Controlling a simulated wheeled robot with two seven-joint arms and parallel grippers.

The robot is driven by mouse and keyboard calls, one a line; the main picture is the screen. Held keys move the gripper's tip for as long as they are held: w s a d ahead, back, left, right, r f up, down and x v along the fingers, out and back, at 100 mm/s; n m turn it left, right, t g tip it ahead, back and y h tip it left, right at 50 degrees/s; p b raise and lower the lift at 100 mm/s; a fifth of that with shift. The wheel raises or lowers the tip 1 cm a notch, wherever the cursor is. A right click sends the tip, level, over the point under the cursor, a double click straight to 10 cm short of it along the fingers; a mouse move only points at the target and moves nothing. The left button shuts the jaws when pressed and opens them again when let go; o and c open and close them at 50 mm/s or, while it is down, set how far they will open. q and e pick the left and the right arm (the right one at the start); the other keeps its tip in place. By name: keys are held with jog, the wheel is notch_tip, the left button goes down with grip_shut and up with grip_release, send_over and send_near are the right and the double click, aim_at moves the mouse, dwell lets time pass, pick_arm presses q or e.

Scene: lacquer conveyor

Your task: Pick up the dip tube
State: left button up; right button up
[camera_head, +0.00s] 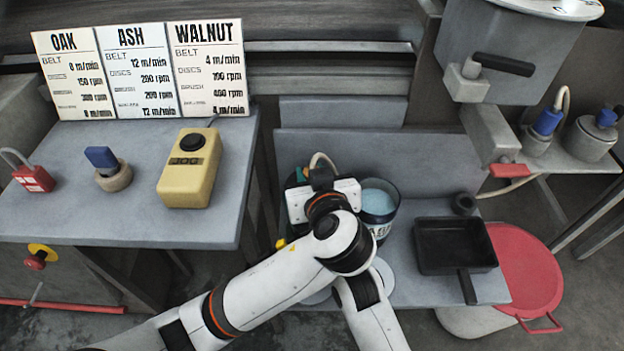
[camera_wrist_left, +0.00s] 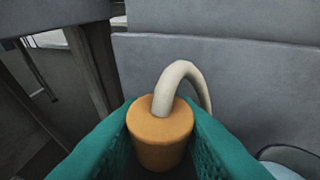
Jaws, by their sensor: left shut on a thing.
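The dip tube shows in the left wrist view as a cream curved hose (camera_wrist_left: 182,72) rising from an orange-brown cylindrical collar (camera_wrist_left: 160,138). In the head view, a short bend of the cream tube (camera_head: 322,158) shows behind my left wrist. My left gripper (camera_wrist_left: 160,125) is shut on the collar, with a green padded finger against each side. In the head view my left arm hides most of this gripper and the tube's lower part. My right gripper is not in view.
A can of pale blue liquid (camera_head: 379,200) stands just right of my left wrist. A black square pan (camera_head: 455,243) lies farther right on the grey bench (camera_head: 430,290). A red-lidded bucket (camera_head: 530,265) stands beside it. A yellow control box (camera_head: 190,170) sits on the left table.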

pick_arm(q)
jog(key=shift+r, duration=4.05)
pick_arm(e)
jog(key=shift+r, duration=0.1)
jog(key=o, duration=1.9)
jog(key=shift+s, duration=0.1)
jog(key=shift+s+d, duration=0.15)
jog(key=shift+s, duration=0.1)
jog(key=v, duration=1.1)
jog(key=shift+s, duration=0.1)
